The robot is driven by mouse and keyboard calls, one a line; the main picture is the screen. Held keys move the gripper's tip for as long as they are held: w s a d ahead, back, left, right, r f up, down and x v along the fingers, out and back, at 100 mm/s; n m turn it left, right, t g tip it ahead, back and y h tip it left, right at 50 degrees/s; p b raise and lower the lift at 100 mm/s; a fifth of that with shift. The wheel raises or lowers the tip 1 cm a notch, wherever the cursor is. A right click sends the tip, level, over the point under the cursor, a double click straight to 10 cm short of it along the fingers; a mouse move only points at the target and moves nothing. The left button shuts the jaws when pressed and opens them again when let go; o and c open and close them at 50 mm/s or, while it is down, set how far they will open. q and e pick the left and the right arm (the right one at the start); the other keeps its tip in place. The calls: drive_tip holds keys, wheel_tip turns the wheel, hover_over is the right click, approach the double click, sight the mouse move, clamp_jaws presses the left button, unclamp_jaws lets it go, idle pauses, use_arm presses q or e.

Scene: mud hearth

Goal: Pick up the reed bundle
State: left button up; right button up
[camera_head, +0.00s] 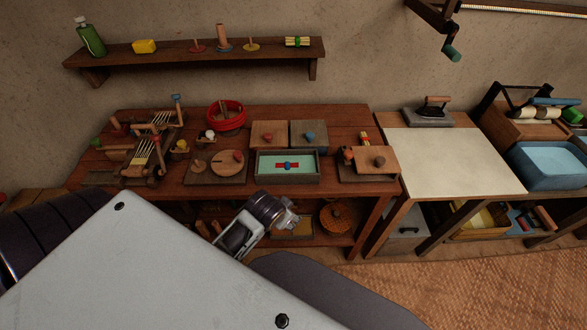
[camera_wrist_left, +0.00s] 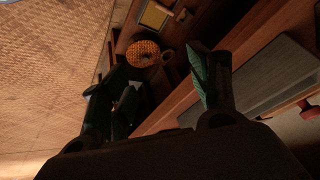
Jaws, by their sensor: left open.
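What looks like the reed bundle (camera_head: 297,41), a small green bundle with a yellow band, lies near the right end of the wall shelf (camera_head: 200,56) in the head view. My left gripper (camera_head: 284,215) is low in front of the workbench, well below and apart from the bundle. Its fingers are hard to make out in the head view. In the left wrist view the left gripper (camera_wrist_left: 158,88) has its two fingers spread, with nothing between them. The bundle does not show in that view. My right gripper is not in view.
The shelf also holds a green bottle (camera_head: 89,37), a yellow block (camera_head: 144,46) and several spindle-like pieces. The workbench (camera_head: 130,114) below is crowded with a red bowl (camera_head: 226,116), boxes and a loom-like frame. A pale-topped table (camera_head: 453,160) at right is mostly clear.

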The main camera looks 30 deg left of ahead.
use_arm(q)
drive_tip(key=w+d+r+m+t, duration=0.1)
drive_tip(key=w+r+m+t, duration=0.85)
drive_tip(key=w+r, duration=0.95)
drive_tip(key=d+r+m+g+h, duration=0.2)
drive_tip(key=d+r+m+h, duration=1.15)
drive_tip(key=m, duration=0.85)
drive_tip(key=s+a+f+m+g+y, duration=0.1)
drive_tip(key=s+a+f+m+g, duration=0.1)
drive_tip(key=f+m+g, duration=0.4)
drive_tip(key=s+a+f+m+g+y, duration=0.1)
drive_tip(key=a+f+m+g, duration=0.1)
drive_tip(key=f+m+g, duration=0.35)
drive_tip(key=a+f+m+y, duration=0.1)
drive_tip(key=a+y, duration=0.3)
drive_tip(key=a, duration=0.6)
drive_tip(key=a+f+m+y, duration=0.1)
drive_tip(key=a+f+y, duration=0.2)
drive_tip(key=a, duration=0.8)
drive_tip(key=shift+s+f+g+y, duration=0.3)
drive_tip(key=shift+g+y, duration=0.1)
drive_tip(key=shift+y, duration=0.85)
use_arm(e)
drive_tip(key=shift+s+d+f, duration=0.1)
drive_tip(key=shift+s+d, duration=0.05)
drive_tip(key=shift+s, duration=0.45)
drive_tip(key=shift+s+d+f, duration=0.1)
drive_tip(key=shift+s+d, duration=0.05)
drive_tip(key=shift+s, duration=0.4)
